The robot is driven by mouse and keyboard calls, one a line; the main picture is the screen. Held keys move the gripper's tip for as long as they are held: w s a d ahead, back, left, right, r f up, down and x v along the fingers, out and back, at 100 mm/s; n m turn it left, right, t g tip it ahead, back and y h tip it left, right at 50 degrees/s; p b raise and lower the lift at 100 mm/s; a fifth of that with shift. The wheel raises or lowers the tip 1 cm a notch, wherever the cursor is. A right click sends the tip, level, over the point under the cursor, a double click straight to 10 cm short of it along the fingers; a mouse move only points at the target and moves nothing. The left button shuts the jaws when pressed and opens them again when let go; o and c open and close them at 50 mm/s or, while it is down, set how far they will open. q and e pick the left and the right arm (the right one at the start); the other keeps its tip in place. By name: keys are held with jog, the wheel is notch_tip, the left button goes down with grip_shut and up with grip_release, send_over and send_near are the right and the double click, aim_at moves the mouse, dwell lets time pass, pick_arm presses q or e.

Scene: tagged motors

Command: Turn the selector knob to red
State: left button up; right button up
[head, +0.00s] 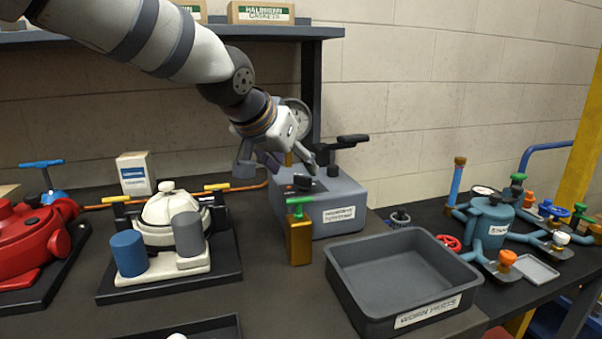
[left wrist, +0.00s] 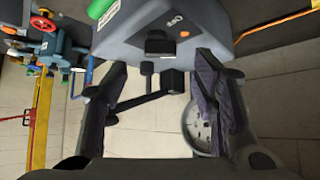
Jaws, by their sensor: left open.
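A grey box (head: 345,200) with a white label stands at the back middle of the bench. A black knob (head: 303,182) sits on its top and may be the selector knob; it also shows in the left wrist view (left wrist: 158,44). An orange spot (left wrist: 184,34) and a small white mark (left wrist: 172,18) lie beside that knob. I cannot make out a red mark. My left gripper (head: 278,164) is open over the back left of the box. In the left wrist view the fingers (left wrist: 160,66) are spread, with the knob ahead between their tips, apart from them. My right gripper is out of view.
A black lever (head: 350,140) rises from the box's back. A brass block with a green handle (head: 299,240) stands at the box's front left. A grey bin (head: 395,255) is in front. A white domed housing (head: 172,210) stands left, a teal valve assembly (head: 490,222) right.

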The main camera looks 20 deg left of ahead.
aim_at(302, 176)
pick_arm(q)
jog(key=x, duration=0.5)
jog(key=shift+c, duration=0.5)
jog(key=c, duration=1.1)
jog(key=shift+o, duration=0.2)
